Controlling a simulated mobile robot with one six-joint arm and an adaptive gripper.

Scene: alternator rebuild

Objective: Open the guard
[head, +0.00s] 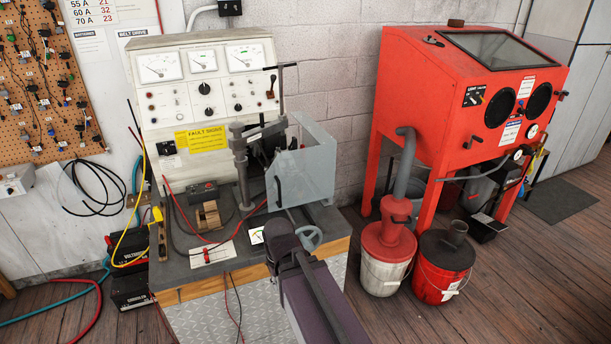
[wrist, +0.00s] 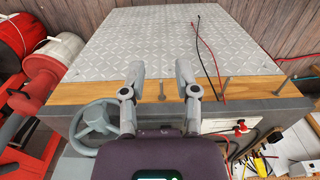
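The guard (head: 306,172) is a clear, box-like cover at the right end of the test bench (head: 205,262), beside the grey clamp post (head: 240,165). A dark curved handle (head: 278,190) shows on its front left edge. I cannot tell for sure whether the guard is fully down. My arm reaches in from the lower right in the head view, with its end in front of the bench, below the guard; the fingertips are hidden there. In the wrist view my gripper (wrist: 159,70) has its two grey fingers apart with nothing between them. The guard is not in the wrist view.
A grey handwheel (head: 308,237) sits at the bench front below the guard; it also shows in the wrist view (wrist: 97,123). Red and black leads (head: 205,238) cross the bench top. A red blasting cabinet (head: 455,95) and two buckets stand to the right.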

